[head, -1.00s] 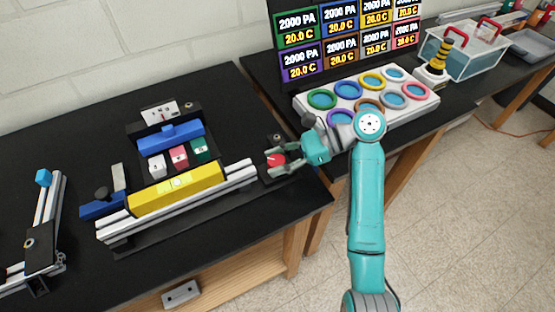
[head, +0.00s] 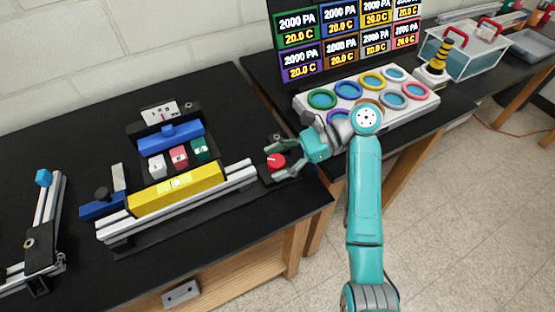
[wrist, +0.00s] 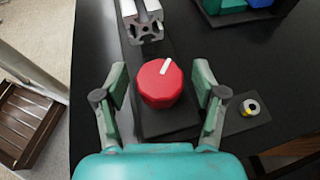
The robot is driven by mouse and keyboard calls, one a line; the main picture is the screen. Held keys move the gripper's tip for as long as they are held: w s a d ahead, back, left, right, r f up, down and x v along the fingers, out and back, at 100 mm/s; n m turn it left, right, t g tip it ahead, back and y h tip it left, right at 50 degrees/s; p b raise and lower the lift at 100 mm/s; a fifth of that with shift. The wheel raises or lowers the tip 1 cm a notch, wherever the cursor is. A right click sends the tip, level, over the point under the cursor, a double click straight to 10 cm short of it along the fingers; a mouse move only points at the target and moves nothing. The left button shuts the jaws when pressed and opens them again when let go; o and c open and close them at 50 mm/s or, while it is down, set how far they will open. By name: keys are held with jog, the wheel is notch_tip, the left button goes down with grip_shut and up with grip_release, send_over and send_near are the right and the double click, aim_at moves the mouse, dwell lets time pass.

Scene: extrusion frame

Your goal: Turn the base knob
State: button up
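The base knob is a red round knob (head: 276,161) with a white pointer mark, on a black mount at the right end of the extrusion frame (head: 240,171). In the wrist view the red knob (wrist: 160,83) sits between my fingers, and its white mark points up and slightly right. My gripper (head: 281,158) comes in from the right. In the wrist view my gripper (wrist: 161,88) is open, with one finger on each side of the knob and a visible gap on both sides.
A yellow block (head: 178,188) lies along the frame. White, red and green blocks sit behind it near a blue bar (head: 170,137). A panel of coloured rings (head: 365,95) stands at the right. A small round yellow-and-black part (wrist: 251,108) is beside my right finger.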

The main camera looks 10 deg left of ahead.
jog(key=shift+m+t, duration=0.3)
jog(key=m+t, duration=0.4)
jog(key=t, duration=0.1)
jog(key=shift+s+y, duration=0.15)
jog(key=shift+y, duration=0.25)
jog(key=m+t+h, duration=0.1)
jog(key=m+t, duration=0.2)
jog(key=m+t+h, duration=0.1)
jog(key=m+t, duration=0.2)
jog(key=shift+t, duration=0.4)
jog(key=v, duration=1)
jog(key=shift+s+d+r, duration=0.2)
jog(key=shift+r, duration=0.1)
